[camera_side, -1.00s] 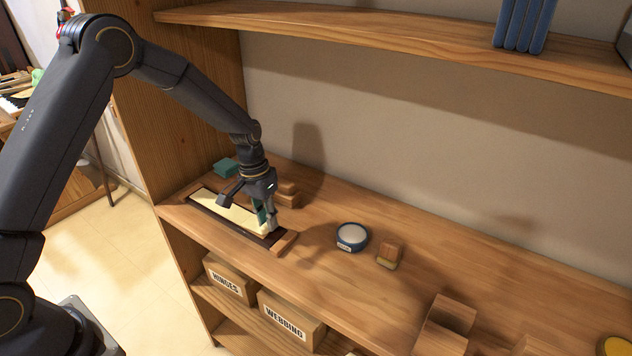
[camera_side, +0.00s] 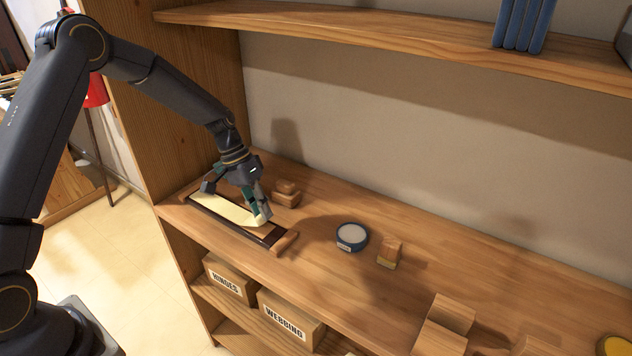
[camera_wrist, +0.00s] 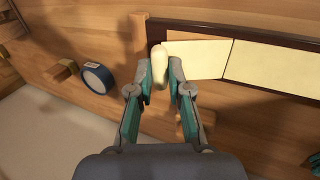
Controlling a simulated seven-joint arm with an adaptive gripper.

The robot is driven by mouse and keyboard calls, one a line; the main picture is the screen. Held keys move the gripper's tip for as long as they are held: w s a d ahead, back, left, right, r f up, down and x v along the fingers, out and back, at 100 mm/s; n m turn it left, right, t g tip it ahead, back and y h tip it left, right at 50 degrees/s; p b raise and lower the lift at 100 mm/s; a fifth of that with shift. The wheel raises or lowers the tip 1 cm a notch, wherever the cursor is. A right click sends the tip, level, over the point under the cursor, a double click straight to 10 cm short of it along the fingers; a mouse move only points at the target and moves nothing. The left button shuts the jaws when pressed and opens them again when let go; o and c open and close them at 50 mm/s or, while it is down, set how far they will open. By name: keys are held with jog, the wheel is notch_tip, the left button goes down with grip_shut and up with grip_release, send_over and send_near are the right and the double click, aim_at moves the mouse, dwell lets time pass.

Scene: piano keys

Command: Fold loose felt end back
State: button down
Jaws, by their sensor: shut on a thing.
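My gripper (camera_side: 262,217) is tilted over the right part of the frame. The fingers partly hide the felt's underside.
A blue-rimmed round tin (camera_side: 352,237) and a small wooden block with a pale base (camera_side: 389,254) stand to the right. Stacked wooden pieces (camera_side: 287,194) sit just behind my gripper. Labelled boxes (camera_side: 291,317) fill the shelf below. The shelf's middle right is mostly clear.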

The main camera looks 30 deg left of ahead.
aim_at(250, 219)
jog(key=a, duration=0.1)
jog(key=a+r, duration=0.1)
jog(key=a, duration=0.1)
jog(key=shift+a+r, duration=0.1)
jog(key=shift+r, duration=0.15)
jog(key=shift+a+h, duration=0.3)
jog(key=shift+a, duration=0.15)
jog(key=a+h, duration=0.1)
jog(key=h, duration=0.1)
jog(key=a+h, duration=0.1)
jog(key=shift+s+a+h, duration=0.1)
jog(key=shift+a+h, duration=0.2)
jog(key=shift+h, duration=0.1)
jog(key=a+h, duration=0.2)
jog(key=h, duration=0.1)
jog(key=shift+a+f, duration=0.1)
jog(key=shift+f, duration=0.15)
jog(key=shift+a+f, duration=0.3)
jog(key=shift+a, duration=0.3)
jog(key=shift+s+f, duration=0.1)
jog(key=c, duration=1.1)
grip_release()
